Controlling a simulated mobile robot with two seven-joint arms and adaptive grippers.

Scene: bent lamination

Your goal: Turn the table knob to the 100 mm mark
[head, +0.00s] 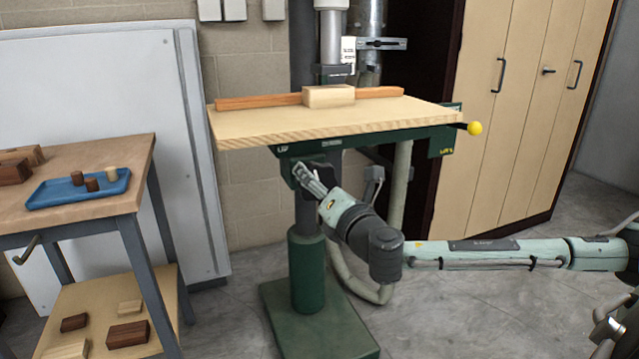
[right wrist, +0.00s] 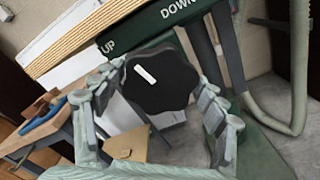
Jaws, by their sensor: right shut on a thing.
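The table knob (right wrist: 160,84) is black and lobed, with a short white mark on its face pointing to the upper left in the right wrist view. It sits under the front of the drill press table (head: 340,122), below a green plate (right wrist: 150,30) lettered UP and DOWN. My right gripper (right wrist: 163,92) is shut on the knob, one finger on each side. In the head view my right gripper (head: 308,180) is under the table's front edge and mostly hides the knob. A white plate (head: 349,50) stands by the spindle; its marks are too small to read. My left gripper is out of view.
A wood block (head: 330,97) and an orange fence (head: 262,101) lie on the table. A yellow ball lever (head: 474,128) sticks out at its right. A workbench (head: 95,215) with a blue tray (head: 60,194) stands left.

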